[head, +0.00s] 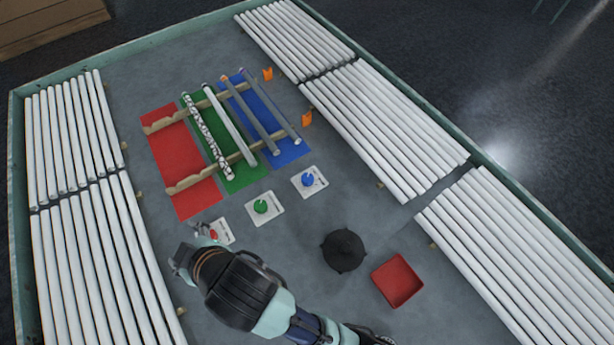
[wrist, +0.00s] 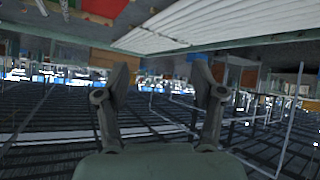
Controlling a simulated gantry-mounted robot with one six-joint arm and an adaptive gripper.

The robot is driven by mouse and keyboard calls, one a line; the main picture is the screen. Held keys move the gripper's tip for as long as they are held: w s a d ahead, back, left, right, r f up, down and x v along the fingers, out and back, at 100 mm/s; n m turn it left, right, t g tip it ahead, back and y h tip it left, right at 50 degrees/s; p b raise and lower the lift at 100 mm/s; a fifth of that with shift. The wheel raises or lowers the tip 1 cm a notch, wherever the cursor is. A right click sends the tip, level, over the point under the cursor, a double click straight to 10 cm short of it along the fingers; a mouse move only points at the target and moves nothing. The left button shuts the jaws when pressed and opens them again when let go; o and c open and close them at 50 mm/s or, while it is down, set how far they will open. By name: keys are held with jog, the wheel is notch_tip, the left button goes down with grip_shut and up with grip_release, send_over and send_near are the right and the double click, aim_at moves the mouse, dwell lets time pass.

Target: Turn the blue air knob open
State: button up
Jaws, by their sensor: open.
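The blue knob (head: 308,180) sits on a small white plate at the right end of a row of three knobs on the grey table. My gripper (head: 185,262) is at the lower left in the head view, to the left of and apart from the blue knob, close to the red knob (head: 213,235). The wrist view shows the gripper (wrist: 165,95) with its two fingers apart and nothing between them. The blue knob does not show in the wrist view. Fine pointer marks on its plate are too small to read.
The green knob (head: 261,206) lies between the red and blue ones. Behind them, tubes rest on wooden racks over red (head: 172,140), green and blue mats. A black round object (head: 344,250) and a red tray (head: 397,280) stand at the right front. White tubes (head: 385,130) line both sides.

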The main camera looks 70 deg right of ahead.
jog(key=w+d+f+g+h, duration=0.1)
jog(key=w+d+f+g, duration=0.2)
jog(key=d, duration=0.7)
jog(key=n+g+y+p, duration=0.2)
jog(key=n+g+p, duration=0.1)
jog(key=g, duration=0.4)
send_over(307, 178)
jog(key=f, duration=1)
jog(key=shift+w+f, duration=0.1)
jog(key=shift+w, duration=0.2)
jog(key=shift+s+d+f+n, duration=0.1)
jog(key=shift+s+f+n, duration=0.05)
jog(key=shift+s+n, duration=0.15)
notch_tip(307, 178, down, 8)
jog(key=shift+b, duration=1.15)
jog(key=c, duration=1.1)
